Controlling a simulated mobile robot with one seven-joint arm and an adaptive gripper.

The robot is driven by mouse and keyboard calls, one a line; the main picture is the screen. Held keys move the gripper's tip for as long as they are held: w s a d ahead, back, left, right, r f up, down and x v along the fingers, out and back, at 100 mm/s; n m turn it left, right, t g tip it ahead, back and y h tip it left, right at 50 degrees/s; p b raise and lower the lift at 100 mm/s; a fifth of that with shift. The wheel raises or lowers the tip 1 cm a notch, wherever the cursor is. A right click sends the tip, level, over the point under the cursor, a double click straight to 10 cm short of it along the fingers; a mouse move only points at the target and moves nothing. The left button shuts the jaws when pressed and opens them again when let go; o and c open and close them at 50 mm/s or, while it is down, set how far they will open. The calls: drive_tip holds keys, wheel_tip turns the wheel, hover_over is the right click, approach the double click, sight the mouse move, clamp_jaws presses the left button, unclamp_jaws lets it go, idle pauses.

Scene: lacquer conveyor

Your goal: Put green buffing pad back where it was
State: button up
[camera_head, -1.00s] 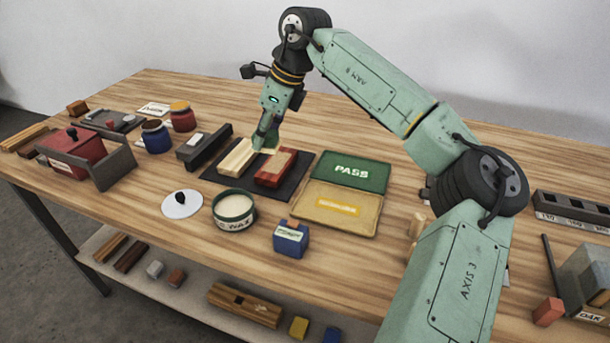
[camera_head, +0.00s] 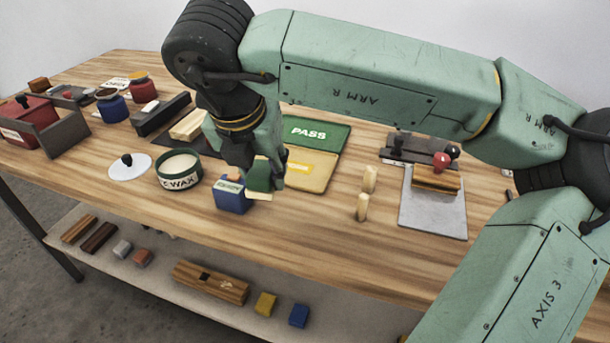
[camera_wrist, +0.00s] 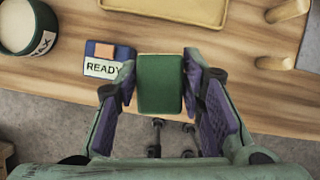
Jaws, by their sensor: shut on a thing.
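The green buffing pad (camera_wrist: 160,85) sits between the two purple-lined fingers of my gripper (camera_wrist: 161,98) in the wrist view. In the head view the pad (camera_head: 260,177) is held above the front part of the table, with a pale layer at its lower edge. My gripper (camera_head: 255,182) is shut on it, just right of the blue READY block (camera_head: 231,199), which has an orange piece on top. In the wrist view the READY block (camera_wrist: 103,68) lies left of the pad. I cannot tell whether the pad touches the block.
An open wax tin (camera_head: 178,177) and its white lid (camera_head: 130,167) stand to the left. The green PASS tray (camera_head: 325,143) and a tan tray (camera_head: 318,180) lie behind. Wooden pegs (camera_head: 361,207) stand right. The table's front edge is close; a lower shelf holds several blocks.

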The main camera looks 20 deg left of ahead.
drive_tip(key=shift+s+d+f+m+h, duration=0.15)
drive_tip(key=shift+s+d+f+m, duration=0.15)
drive_tip(key=shift+d+m, duration=0.15)
drive_tip(key=shift+s+d+f+m+h, duration=0.15)
drive_tip(key=shift+s+d+f+m, duration=0.2)
drive_tip(key=shift+d, duration=0.15)
drive_tip(key=shift+w+d, duration=0.1)
drive_tip(key=shift+w, duration=0.05)
drive_tip(key=w+p, duration=0.1)
drive_tip(key=w, duration=0.4)
drive_tip(key=w+a+f+p, duration=0.1)
drive_tip(key=w+p, duration=0.1)
drive_tip(key=w, duration=0.3)
drive_tip(key=w+a+p, duration=0.1)
drive_tip(key=w, duration=0.4)
drive_tip(key=shift+w+f+p, duration=0.15)
drive_tip(key=shift+f+p, duration=0.05)
drive_tip(key=shift+p, duration=0.2)
drive_tip(key=shift+f+p, duration=0.85)
drive_tip(key=shift+f, duration=0.95)
drive_tip(key=shift+f+b, duration=0.2)
drive_tip(key=shift+b, duration=0.2)
drive_tip(key=o, duration=1.1)
drive_tip(key=shift+o, duration=0.2)
drive_tip(key=shift+r, duration=0.15)
